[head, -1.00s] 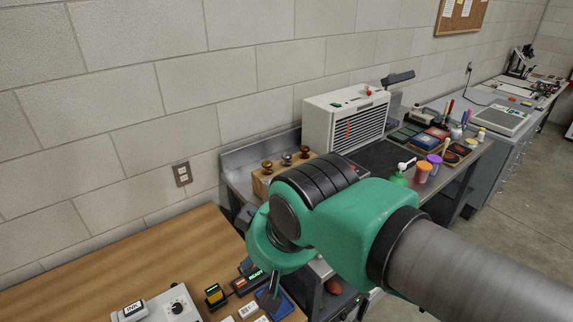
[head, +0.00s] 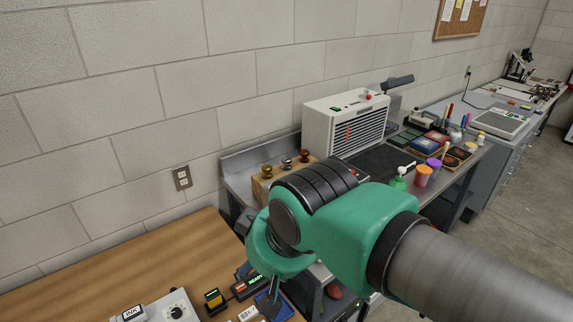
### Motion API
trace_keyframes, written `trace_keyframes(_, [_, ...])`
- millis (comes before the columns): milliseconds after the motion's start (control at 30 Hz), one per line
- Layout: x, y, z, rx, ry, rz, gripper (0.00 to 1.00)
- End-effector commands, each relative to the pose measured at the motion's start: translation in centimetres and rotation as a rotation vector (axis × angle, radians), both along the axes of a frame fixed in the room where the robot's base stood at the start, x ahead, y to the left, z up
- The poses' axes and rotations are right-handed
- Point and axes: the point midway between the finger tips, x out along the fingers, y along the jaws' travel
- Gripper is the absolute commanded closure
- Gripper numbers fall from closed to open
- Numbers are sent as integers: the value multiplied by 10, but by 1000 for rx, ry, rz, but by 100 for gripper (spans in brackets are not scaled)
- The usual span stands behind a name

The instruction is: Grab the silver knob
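The silver knob (head: 287,162) stands upright in the middle of a row of three knobs on a wooden block. A brass knob (head: 267,171) is on its left and a copper-coloured knob (head: 305,156) on its right. The wooden block (head: 259,188) sits on the metal bench near the wall, partly hidden by my arm. My gripper (head: 270,305) points down over the front wooden table, well below and apart from the knobs. Only a small dark part of it shows under my green wrist, and its fingers are not clear.
A green bottle (head: 398,183) and orange jars (head: 423,176) are right of my arm. The wooden table (head: 130,262) has a clear left part; small devices and a blue tray (head: 286,310) lie near its right edge.

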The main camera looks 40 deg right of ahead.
Motion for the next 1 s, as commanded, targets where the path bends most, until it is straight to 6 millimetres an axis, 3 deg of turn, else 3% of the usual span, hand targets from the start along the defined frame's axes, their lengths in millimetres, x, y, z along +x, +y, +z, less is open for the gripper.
trace_keyframes(267, [7,-2,9,-3,6,-1,47])
trace_keyframes(467, [31,-10,32,-12,30,-5,47])
trace_keyframes(1000, [143,-56,105,-43,129,-14,47])
